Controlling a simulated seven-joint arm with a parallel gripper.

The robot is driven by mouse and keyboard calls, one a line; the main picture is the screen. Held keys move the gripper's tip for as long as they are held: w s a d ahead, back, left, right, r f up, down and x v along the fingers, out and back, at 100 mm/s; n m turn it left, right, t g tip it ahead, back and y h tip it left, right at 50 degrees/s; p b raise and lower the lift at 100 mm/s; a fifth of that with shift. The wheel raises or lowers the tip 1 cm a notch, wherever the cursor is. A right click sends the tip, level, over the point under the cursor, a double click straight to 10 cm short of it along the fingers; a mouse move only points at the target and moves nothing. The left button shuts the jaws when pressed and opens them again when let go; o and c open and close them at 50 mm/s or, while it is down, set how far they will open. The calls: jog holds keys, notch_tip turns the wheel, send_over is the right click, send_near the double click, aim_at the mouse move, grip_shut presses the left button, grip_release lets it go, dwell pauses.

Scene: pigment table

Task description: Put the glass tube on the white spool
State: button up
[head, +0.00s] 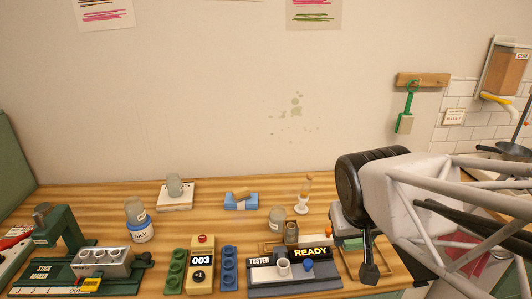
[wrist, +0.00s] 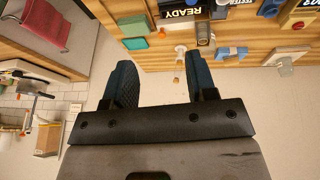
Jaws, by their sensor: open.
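The small white spool (head: 301,210) stands on the wooden table right of centre, and in the wrist view (wrist: 181,49). A slim, clear piece with an amber part (head: 307,185), seemingly the glass tube, rises directly above the spool and leans slightly right in the head view. Its amber part also shows in the wrist view (wrist: 177,79). It appears to stand on the spool, but its clear lower part is too faint to confirm contact. My gripper (wrist: 162,72) is open and empty, its fingers apart. In the head view it is at the right, apart from the tube.
A dark glass vial (head: 291,233) and a pale jar (head: 276,217) stand close to the spool. The tester (head: 295,277) is in front. A blue holder (head: 241,203) sits to the left. The table around that holder is mostly clear.

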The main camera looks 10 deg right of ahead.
jog(key=s+a+f+g+y, duration=0.1)
jog(key=s+a, duration=0.1)
jog(key=s, duration=0.3)
jog(key=shift+s+a+g, duration=0.3)
jog(key=shift+a, duration=0.1)
dwell(0.8)
